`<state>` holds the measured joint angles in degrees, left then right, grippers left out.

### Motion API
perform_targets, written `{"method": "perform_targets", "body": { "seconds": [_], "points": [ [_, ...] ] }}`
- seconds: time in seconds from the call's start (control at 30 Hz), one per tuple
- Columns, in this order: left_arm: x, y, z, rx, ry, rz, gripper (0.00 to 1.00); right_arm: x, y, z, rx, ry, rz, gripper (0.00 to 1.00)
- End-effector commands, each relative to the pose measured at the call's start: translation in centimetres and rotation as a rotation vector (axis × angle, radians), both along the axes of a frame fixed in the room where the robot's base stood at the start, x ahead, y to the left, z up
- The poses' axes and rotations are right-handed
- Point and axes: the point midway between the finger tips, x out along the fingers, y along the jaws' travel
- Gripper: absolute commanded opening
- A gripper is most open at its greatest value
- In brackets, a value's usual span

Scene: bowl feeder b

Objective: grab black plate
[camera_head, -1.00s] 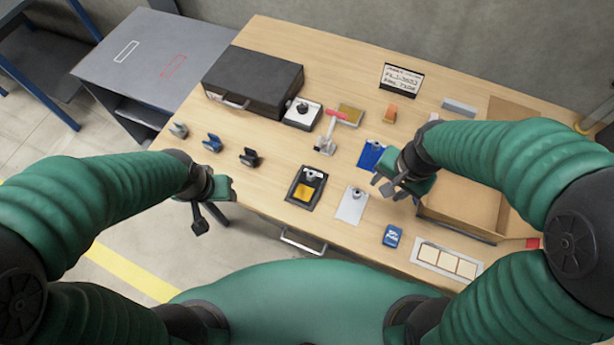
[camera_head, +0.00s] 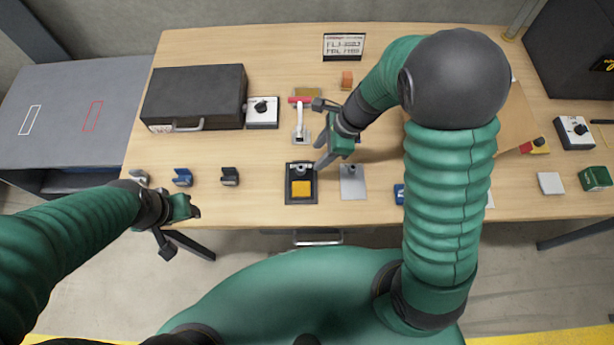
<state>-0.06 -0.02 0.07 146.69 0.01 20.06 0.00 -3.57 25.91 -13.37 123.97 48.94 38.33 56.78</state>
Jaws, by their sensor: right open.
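The black plate (camera_head: 289,196) lies on the table near its front edge, left of a similar silver plate (camera_head: 353,190). It carries a yellow square and a small metal knob-like part at its far side. My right gripper (camera_head: 322,157) is open and empty, just above and to the right of the black plate's far end, apart from it as far as I can tell. My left gripper (camera_head: 193,211) hangs off the table's front edge at the left, far from the plate; its jaw opening is unclear.
Small clamp-like blocks, one blue (camera_head: 182,177) and one black (camera_head: 230,176), stand left of the plate. A black case (camera_head: 195,93) and a white dial box (camera_head: 262,112) are behind. My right arm hides part of the right side.

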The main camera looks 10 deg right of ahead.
Motion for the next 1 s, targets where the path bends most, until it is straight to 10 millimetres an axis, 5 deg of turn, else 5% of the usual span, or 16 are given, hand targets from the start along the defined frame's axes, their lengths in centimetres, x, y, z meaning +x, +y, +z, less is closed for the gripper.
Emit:
{"method": "perform_targets", "body": {
  "seconds": [0.43,0.7,1.0],
  "points": [
    [0.0,0.1,-1.3,0.001,0.0,0.002,0.52,0.9,2.6,-6.3,0.01,0.002,0.01,0.47],
    [0.0,0.1,-1.3,0.0,0.0,0.002,0.52,0.9,3.0,-6.7,0.003,-0.003,0.006,0.47],
    [0.0,0.1,-1.3,0.001,0.0,0.002,0.52,0.9,2.8,-6.7,0.003,-0.002,0.005,0.09]
  ]
}}
